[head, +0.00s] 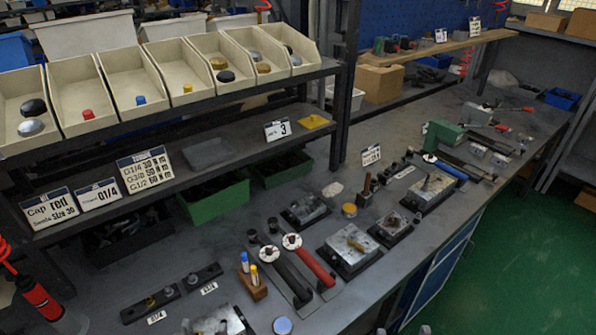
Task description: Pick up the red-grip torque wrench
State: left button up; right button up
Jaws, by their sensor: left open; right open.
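The red-grip torque wrench (312,262) lies on the grey workbench in the front middle, in a dark holder. Its round white-faced head (291,241) is at the upper left end and its red grip slants down to the right. A black-grip wrench (287,275) with a similar white head lies right beside it on the left. A blue-grip wrench (450,170) lies farther back on the right.
A wooden block with marker pens (252,285) stands left of the wrenches. A valve block on a black base (349,250) stands close on the right. A shelf with parts bins (130,90) overhangs the back left. A black strip with fittings (170,293) lies front left.

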aim_at(325, 278)
jog(key=i+l, duration=0.15)
jog(key=l, duration=0.2)
jog(key=i+l+u, duration=0.1)
jog(key=l, duration=0.25)
jog(key=i+l, duration=0.25)
jog(key=l, duration=0.15)
jog(key=u, duration=0.05)
